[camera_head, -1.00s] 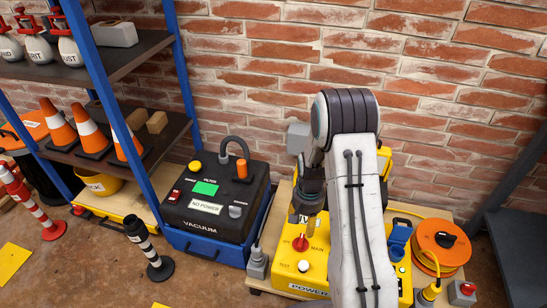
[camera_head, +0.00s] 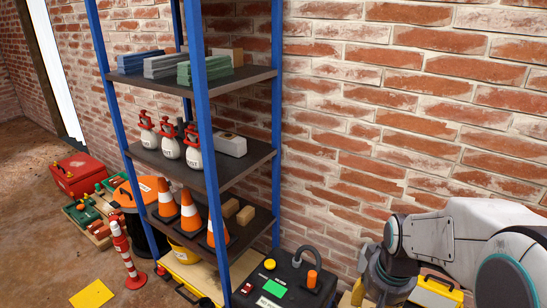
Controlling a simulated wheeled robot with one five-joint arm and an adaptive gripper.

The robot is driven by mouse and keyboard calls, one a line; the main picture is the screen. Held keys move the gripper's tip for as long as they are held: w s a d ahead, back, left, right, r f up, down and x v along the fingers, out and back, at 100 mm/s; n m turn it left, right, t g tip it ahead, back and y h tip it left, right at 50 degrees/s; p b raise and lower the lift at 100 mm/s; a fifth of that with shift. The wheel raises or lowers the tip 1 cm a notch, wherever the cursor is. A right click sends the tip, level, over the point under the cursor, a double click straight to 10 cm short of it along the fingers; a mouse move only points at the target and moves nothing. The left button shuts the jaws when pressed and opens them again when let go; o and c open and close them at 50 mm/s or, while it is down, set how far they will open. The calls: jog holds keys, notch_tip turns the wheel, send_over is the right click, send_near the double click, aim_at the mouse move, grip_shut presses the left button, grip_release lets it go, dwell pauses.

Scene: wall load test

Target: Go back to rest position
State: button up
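My arm comes in from the right edge at the lower right of the head camera view. My gripper (camera_head: 372,288) hangs at its end near the bottom edge, beside yellow equipment. Its fingertips are small and partly cut off or hidden, so I cannot see whether they are apart. I see nothing clearly held in it. The black vacuum unit (camera_head: 290,281) with a green display stands to the left of my gripper, apart from it.
A blue-framed shelf (camera_head: 212,160) with sprayers, cones and stacked cloths stands left of centre against the brick wall (camera_head: 400,120). A red box (camera_head: 74,172) and a red-white post (camera_head: 124,250) stand on the floor at left. A yellow floor marker (camera_head: 92,294) lies nearby.

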jog(key=s+a+r+n+p, duration=0.1)
jog(key=s+r+p, duration=0.3)
jog(key=r, duration=0.4)
jog(key=s+a+r+n+t+p, duration=0.1)
jog(key=s+r+p, duration=0.3)
jog(key=r+p, duration=0.2)
jog(key=s+a+r+n+p, duration=0.1)
jog(key=s+r+p, duration=0.4)
jog(key=r, duration=0.4)
jog(key=shift+a+r+t, duration=0.25)
jog(key=shift+r+t, duration=0.05)
jog(key=shift+r, duration=0.1)
